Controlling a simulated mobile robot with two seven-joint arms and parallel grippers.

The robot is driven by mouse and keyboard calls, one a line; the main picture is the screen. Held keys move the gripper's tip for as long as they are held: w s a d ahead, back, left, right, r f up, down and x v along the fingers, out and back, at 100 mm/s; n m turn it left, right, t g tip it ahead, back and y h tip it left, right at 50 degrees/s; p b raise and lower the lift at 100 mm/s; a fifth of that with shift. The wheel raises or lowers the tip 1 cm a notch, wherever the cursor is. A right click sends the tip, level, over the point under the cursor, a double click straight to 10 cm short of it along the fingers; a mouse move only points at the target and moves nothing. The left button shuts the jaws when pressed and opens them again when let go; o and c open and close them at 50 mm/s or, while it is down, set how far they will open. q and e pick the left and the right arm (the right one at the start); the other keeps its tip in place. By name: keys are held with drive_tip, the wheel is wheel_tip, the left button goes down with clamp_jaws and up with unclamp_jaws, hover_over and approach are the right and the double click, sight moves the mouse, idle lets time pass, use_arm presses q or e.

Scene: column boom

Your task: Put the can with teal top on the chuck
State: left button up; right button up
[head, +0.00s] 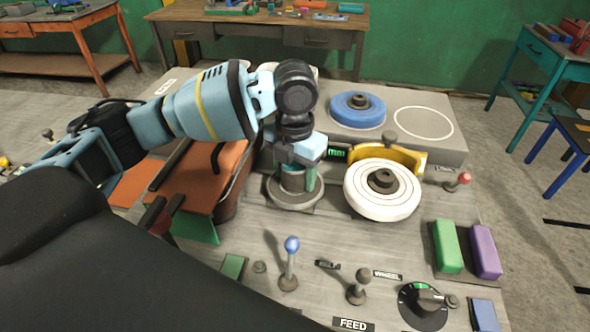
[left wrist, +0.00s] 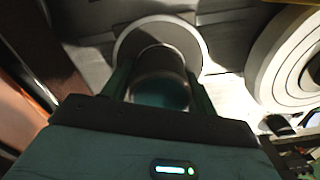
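The can with teal top (left wrist: 160,92) stands upright between the fingers of my left gripper (left wrist: 160,88). It is a dark cylinder with a dull teal top, and the fingers lie close against both its sides. In the head view the left gripper (head: 297,172) points down over the round grey chuck (head: 284,200) and partly hides the can. The chuck also shows around the can in the left wrist view (left wrist: 207,62). The can is over the chuck; I cannot tell whether its base touches it. My right gripper is not in view.
A white wheel (head: 365,206) with a yellow guard (head: 408,157) stands close right of the chuck. A blue wheel (head: 352,119) lies behind. A blue-knobbed lever (head: 291,262), a black dial (head: 421,308), and green (head: 447,247) and purple (head: 485,251) blocks are in front and right.

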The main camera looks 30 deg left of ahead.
use_arm(q)
drive_tip(key=shift+o, duration=1.4)
drive_tip(key=shift+r, duration=0.1)
wheel_tip(320, 180, up, 12)
drive_tip(key=shift+r, duration=0.1)
idle(0.5)
